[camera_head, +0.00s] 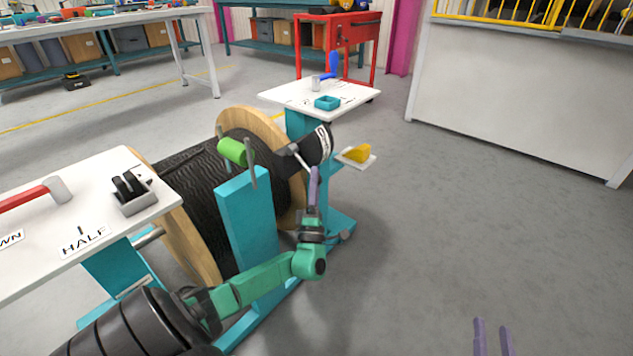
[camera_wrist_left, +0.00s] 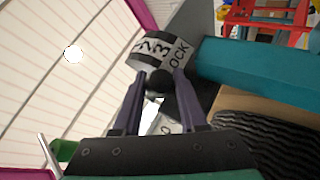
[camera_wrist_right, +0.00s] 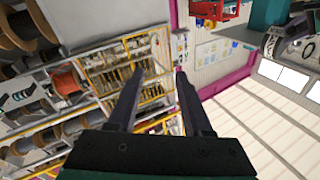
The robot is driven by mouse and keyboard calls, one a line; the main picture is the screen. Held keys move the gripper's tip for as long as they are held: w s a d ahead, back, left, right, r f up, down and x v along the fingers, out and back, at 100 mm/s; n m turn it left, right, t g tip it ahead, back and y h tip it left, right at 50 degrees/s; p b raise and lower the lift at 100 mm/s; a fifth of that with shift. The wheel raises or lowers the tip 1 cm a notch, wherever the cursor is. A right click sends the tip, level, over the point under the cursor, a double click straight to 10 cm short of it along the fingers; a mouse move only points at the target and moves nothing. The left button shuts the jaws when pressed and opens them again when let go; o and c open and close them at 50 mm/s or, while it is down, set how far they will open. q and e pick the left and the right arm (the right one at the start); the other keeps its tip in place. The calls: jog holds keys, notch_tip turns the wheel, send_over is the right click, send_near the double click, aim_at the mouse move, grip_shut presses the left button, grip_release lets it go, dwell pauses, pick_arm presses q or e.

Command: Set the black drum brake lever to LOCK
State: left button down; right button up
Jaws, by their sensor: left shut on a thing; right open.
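The black cable drum (camera_head: 200,180) with wooden flanges sits in a teal stand in the head view. Its brake has a curved dial plate (camera_head: 317,146) at the right end, and in the left wrist view the plate (camera_wrist_left: 165,45) shows "2", "3" and part of "LOCK". The brake lever (camera_head: 302,158) is a thin rod with a dark knob (camera_wrist_left: 158,82). My left gripper (camera_head: 315,178) is shut on the knob, which shows between its fingers in front of the plate. The exact lever setting cannot be told. My right gripper (camera_head: 492,338) is open and empty, low at the right.
A white panel (camera_head: 70,215) with a red lever and a "HALF" label is at the left. A small white table (camera_head: 290,95) with a teal tray stands behind the drum. A yellow piece (camera_head: 357,153) is close by the plate. Floor at right is clear.

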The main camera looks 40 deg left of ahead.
pick_arm(q)
jog(key=shift+a+f+g, duration=0.2)
jog(key=shift+f+g, duration=0.1)
pick_arm(e)
jog(key=shift+t, duration=0.8)
jog(key=shift+w+d+r, duration=0.1)
jog(key=shift+w+r, duration=0.15)
jog(key=shift+r, duration=0.55)
jog(key=shift+w+d+r, duration=0.1)
jog(key=shift+w+r, duration=0.15)
jog(key=shift+r, duration=0.6)
jog(key=shift+w+d+r, duration=0.1)
jog(key=shift+w+r, duration=0.15)
jog(key=shift+r, duration=0.55)
pick_arm(q)
jog(key=shift+c, duration=2.3)
grip_release()
jog(key=shift+a, duration=0.1)
pick_arm(e)
jog(key=shift+a, duration=0.15)
pick_arm(q)
jog(key=shift+s, duration=0.1)
